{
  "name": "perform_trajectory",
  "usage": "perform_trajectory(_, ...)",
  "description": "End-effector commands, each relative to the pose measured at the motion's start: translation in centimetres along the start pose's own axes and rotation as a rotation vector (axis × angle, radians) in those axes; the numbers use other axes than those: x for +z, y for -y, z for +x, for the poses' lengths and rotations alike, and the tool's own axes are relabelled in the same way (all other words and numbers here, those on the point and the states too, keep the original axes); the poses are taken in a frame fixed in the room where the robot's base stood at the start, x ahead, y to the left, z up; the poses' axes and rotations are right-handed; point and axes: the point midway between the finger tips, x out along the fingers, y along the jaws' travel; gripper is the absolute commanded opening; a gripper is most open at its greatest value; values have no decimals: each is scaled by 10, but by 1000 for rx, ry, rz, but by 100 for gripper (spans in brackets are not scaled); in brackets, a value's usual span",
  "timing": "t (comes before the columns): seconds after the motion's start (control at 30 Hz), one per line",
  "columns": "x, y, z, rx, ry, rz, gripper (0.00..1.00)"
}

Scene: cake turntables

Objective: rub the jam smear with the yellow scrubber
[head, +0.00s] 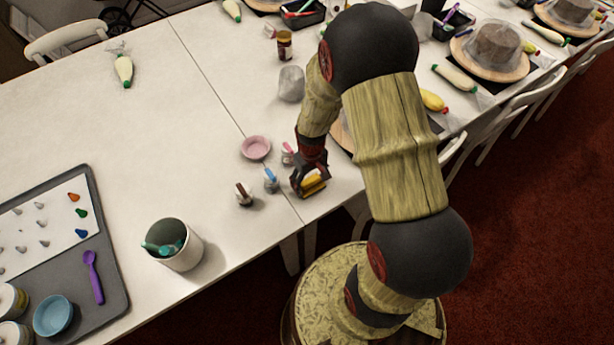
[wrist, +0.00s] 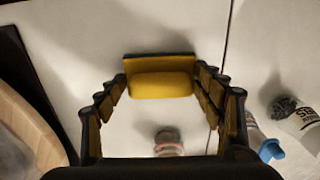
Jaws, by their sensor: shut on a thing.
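The yellow scrubber (head: 314,185) is between the fingers of my gripper (head: 307,180), over the white table near its front edge. In the wrist view the yellow scrubber (wrist: 160,84) shows a rounded grip on a flat, darker-yellow base. The fingers of my gripper (wrist: 163,88) close on it from both sides. I cannot tell whether its underside touches the table. I see no jam smear in either view; it may be hidden under the scrubber or behind my arm.
A white cup (head: 174,246) and grey tray (head: 110,280) are further left. A wooden turntable edge (wrist: 22,130) is close in the wrist view.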

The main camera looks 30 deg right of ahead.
Motion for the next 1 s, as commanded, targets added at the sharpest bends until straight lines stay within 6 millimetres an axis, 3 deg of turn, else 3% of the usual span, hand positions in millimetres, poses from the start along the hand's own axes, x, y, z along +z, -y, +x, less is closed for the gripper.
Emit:
perform_trajectory(0.1,9,0,1,-1,4,0,48)
perform_trajectory(0.47,11,1,1,-2,7,0,48)
perform_trajectory(1.0,8,0,-48,-1,2,0,47)
